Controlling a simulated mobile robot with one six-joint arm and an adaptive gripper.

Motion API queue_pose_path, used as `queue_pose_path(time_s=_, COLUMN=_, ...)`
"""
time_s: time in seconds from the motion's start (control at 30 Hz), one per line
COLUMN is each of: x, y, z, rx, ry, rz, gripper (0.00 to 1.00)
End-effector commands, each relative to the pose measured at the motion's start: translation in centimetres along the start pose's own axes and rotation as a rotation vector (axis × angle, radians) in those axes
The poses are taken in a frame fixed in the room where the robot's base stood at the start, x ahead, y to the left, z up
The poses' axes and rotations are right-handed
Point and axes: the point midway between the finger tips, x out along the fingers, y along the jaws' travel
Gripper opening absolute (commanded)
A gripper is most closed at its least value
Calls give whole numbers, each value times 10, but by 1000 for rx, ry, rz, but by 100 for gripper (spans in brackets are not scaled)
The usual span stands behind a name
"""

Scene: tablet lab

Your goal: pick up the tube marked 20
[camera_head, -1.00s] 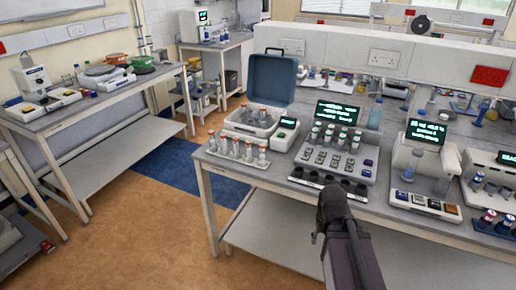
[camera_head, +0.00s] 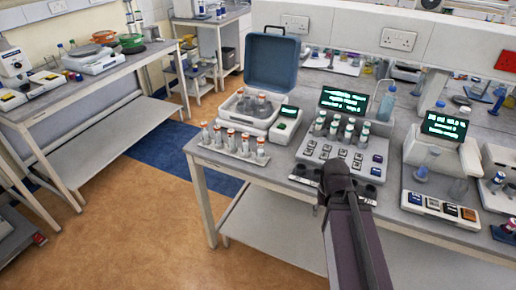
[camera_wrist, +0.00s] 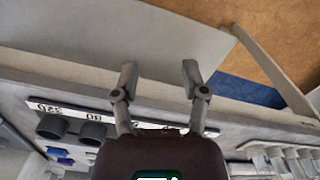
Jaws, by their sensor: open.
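Several orange-capped tubes (camera_head: 232,141) stand upright in a low white rack at the bench's front left corner. Several green-capped tubes (camera_head: 343,128) stand in the grey console (camera_head: 340,153) to the right. I cannot read a 20 on any tube.
Another instrument (camera_head: 440,145) with a screen stands to the right. The floor (camera_head: 130,220) at the left is clear.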

Motion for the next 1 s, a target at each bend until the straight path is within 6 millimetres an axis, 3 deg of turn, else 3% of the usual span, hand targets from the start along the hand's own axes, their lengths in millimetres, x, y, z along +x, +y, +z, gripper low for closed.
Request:
queue_pose_path(time_s=0.2, x=0, y=0, z=0, rx=0, ry=0, rz=0, gripper=57)
queue_pose_path(time_s=0.23, x=0, y=0, z=0, rx=0, ry=0, rz=0, gripper=60)
queue_pose_path(time_s=0.3, x=0, y=0, z=0, rx=0, ry=0, rz=1, gripper=79)
queue_pose_path(time_s=0.57, x=0, y=-10, z=-13, rx=39, ry=7, rz=52, gripper=79)
queue_pose_path(time_s=0.77, x=-1, y=-29, z=-39, rx=122, ry=42, rz=170, gripper=79)
queue_pose_path(time_s=1.0, x=-9, y=-67, z=-81, rx=265, ry=164, rz=354, gripper=79)
